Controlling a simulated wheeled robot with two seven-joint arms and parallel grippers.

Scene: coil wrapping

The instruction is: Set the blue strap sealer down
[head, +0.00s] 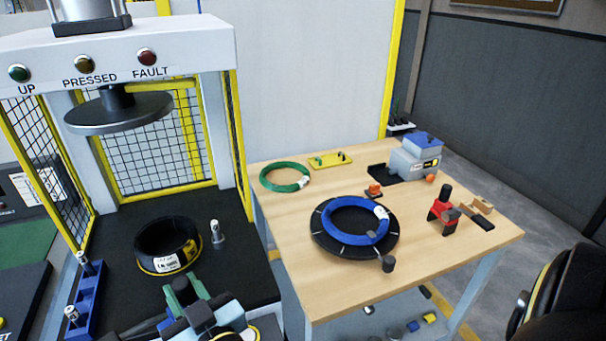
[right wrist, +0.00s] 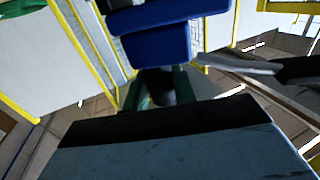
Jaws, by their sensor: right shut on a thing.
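The blue strap sealer (right wrist: 160,42) fills the top middle of the right wrist view, beyond my green fingers. My right gripper (right wrist: 160,88) is shut on a dark part that appears to be its handle. In the head view my right gripper (head: 195,300) is at the bottom, in front of the dark press bed and left of the wooden table. The sealer is mostly hidden there by the gripper and wrist. My left gripper is not in view.
The wooden table (head: 300,285) bears a blue coil (head: 330,233) on a black turntable (head: 325,248), a green coil (head: 270,184), a red-and-black tool (head: 440,210) and a grey machine (head: 405,160). A black coil (head: 150,245) lies on the press bed. The table's front right is clear.

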